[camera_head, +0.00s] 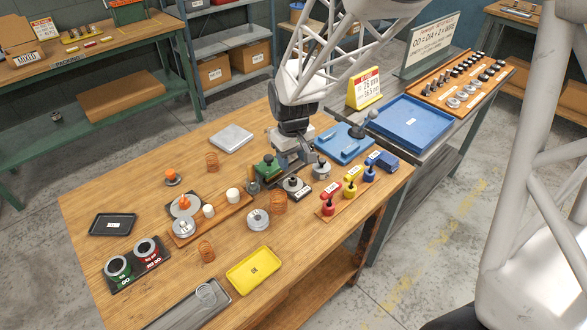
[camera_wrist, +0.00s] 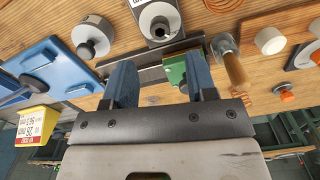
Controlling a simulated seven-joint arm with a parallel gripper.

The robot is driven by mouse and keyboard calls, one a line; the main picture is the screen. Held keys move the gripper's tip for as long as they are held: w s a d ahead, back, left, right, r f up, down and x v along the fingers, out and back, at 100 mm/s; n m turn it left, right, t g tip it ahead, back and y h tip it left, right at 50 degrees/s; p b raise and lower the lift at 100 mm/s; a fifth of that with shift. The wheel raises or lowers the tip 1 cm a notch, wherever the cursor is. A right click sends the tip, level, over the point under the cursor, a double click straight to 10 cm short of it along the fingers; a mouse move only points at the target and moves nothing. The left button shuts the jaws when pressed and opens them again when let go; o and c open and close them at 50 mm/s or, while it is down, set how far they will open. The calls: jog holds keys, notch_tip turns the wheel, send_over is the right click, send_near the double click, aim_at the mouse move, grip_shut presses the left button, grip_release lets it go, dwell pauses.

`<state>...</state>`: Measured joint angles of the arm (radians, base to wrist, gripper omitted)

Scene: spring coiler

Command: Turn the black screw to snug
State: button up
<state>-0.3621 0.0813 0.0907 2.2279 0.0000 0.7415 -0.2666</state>
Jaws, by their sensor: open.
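A green block (camera_head: 266,169) sits on the coiler at the middle of the wooden table, with a small dark part on top that looks like the black screw (camera_head: 268,159). In the wrist view the green block (camera_wrist: 176,72) shows between the two blue-grey fingers of my gripper (camera_wrist: 160,66), nearer the right finger. My gripper is open, with a wide gap and nothing clamped. In the head view my gripper (camera_head: 290,160) hangs at the coiler, just right of the green block. The wrist view does not clearly show the screw's head or whether a finger touches it.
A wooden-handled tool (camera_wrist: 234,66) stands close right of the right finger. A grey block with a round disc (camera_wrist: 158,20) lies beyond the fingers. A blue plate (camera_head: 342,143) and red, yellow and blue handled tools (camera_head: 352,183) stand to the right.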

aim_at(293, 178)
jog(key=shift+f, duration=3.85)
jog(key=c, duration=0.9)
